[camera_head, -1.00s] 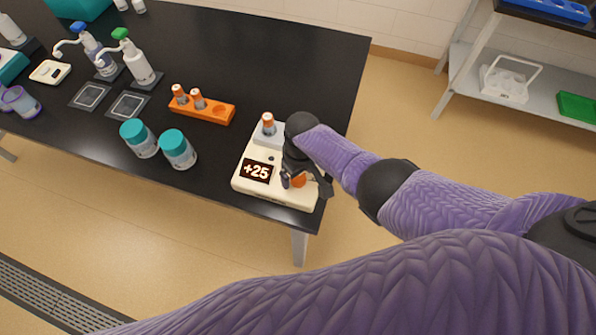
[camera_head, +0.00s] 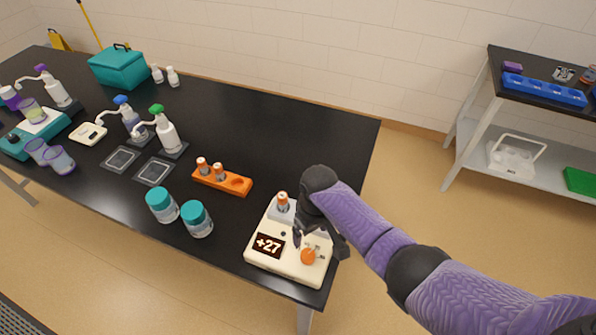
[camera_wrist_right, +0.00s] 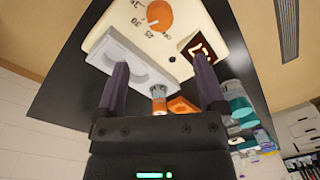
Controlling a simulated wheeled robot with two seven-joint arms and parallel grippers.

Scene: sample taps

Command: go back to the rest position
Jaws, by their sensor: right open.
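My right gripper (camera_head: 322,238) is over the right side of the cream heating device (camera_head: 262,262) at the table's front right corner. In the right wrist view the two fingers (camera_wrist_right: 161,75) are apart with nothing held between them. The device has an orange knob (camera_head: 308,256), and its dark display reads +27. An orange-and-white vial (camera_head: 282,202) stands in the device's grey block, left of the gripper; it also shows beyond the fingers in the wrist view (camera_wrist_right: 158,98). My left gripper is not in view.
An orange rack (camera_head: 225,182) holds two vials. Two teal-lidded jars (camera_head: 197,220) stand near the front edge. Pump bottles (camera_head: 163,130), dark square pads (camera_head: 154,171) and a teal box (camera_head: 118,68) are further left. The back right tabletop is clear. A side shelf (camera_head: 545,100) stands at the right.

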